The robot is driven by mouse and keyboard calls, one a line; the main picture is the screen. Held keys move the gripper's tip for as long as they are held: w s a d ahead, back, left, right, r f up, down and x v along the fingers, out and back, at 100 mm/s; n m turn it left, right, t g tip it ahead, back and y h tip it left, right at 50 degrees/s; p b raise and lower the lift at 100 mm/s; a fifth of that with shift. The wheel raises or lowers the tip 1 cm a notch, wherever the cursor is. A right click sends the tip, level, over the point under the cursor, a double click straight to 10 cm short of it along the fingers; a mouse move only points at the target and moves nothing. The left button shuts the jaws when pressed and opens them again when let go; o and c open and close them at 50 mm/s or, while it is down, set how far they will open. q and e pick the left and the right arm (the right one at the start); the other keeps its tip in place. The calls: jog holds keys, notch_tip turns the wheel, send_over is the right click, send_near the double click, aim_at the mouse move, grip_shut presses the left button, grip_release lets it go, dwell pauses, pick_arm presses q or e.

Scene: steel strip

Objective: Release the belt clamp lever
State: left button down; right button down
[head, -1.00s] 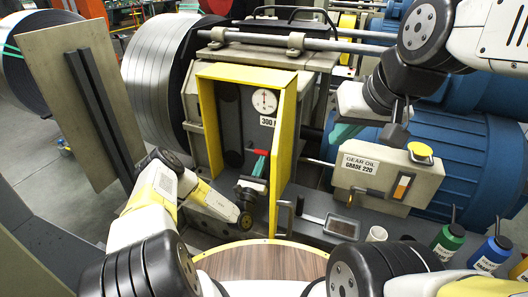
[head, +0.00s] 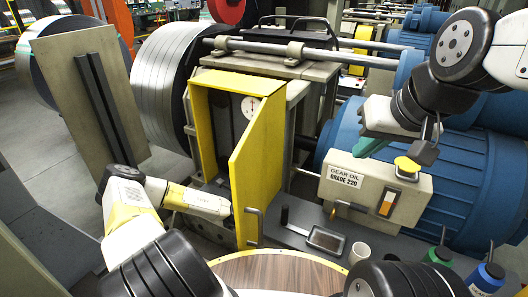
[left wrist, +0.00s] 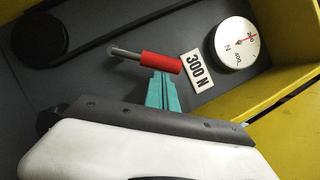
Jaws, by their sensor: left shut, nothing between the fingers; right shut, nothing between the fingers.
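The clamp lever, a metal rod with a red grip (left wrist: 162,63), lies nearly level across the dark panel in the left wrist view. My left gripper (left wrist: 162,88) has its teal fingers shut, with the tips just under the red grip; I cannot tell whether they touch it. In the head view the yellow guard (head: 258,172) hides the lever and my left gripper. My right gripper (head: 371,147) has teal fingers, is shut and empty, and hangs above the gear oil box (head: 348,187).
The guard's yellow wall stands close on the right. A small dark-screened device (head: 325,239), a white cup (head: 359,252) and bottles (head: 486,277) stand on the front ledge.

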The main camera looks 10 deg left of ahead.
pick_arm(q)
jog(key=shift+w+a+r, duration=0.25)
jog(key=shift+a+r, duration=0.35)
jog(key=shift+r, duration=0.05)
jog(key=shift+w+a+r, duration=0.25)
jog(key=shift+a+r, duration=0.35)
jog(key=shift+a, duration=0.05)
jog(key=shift+w+a+r, duration=0.25)
jog(key=shift+a+r, duration=0.35)
jog(key=shift+r, duration=0.05)
jog(key=shift+w+a+r+n, duration=0.1)
jog(key=shift+a+r+n, duration=0.05)
jog(key=shift+a+n, duration=0.15)
